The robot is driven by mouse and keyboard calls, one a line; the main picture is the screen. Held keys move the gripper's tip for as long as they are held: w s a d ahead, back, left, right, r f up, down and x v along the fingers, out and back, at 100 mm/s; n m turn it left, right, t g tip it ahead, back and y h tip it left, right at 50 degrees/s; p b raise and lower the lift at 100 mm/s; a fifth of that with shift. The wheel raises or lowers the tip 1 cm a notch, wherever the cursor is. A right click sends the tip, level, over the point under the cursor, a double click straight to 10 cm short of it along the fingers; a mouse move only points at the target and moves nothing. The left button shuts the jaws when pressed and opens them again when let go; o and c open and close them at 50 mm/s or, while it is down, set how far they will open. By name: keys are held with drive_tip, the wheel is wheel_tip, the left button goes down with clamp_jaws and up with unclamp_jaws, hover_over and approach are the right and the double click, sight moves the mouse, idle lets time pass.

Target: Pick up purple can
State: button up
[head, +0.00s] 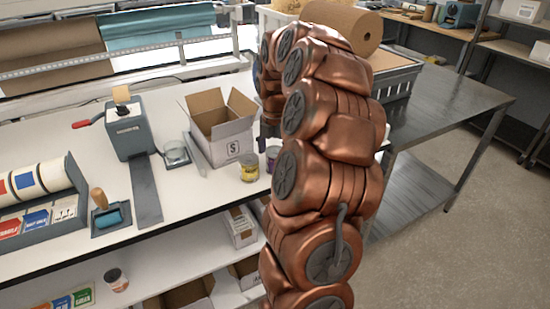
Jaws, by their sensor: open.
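The purple can (272,159) stands on the white table near its front edge, partly hidden on its right by my copper arm. A yellow can (249,167) stands just left of it. My gripper (267,138) shows only in part, as a dark shape pointing down at the left side of my arm, open and just above the purple can in the picture. I cannot tell the exact gap between them. No can is seen held.
An open cardboard box (222,128) stands behind and left of the cans. A grey tape machine (128,128) and a label rack (45,200) are further left. A metal table (450,105) stands to the right. A lower shelf (160,262) holds more boxes.

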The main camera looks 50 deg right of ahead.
drive_tip(key=shift+f, duration=0.55)
drive_tip(key=c, duration=1.4)
drive_tip(key=shift+o, duration=0.2)
drive_tip(key=shift+r, duration=0.1)
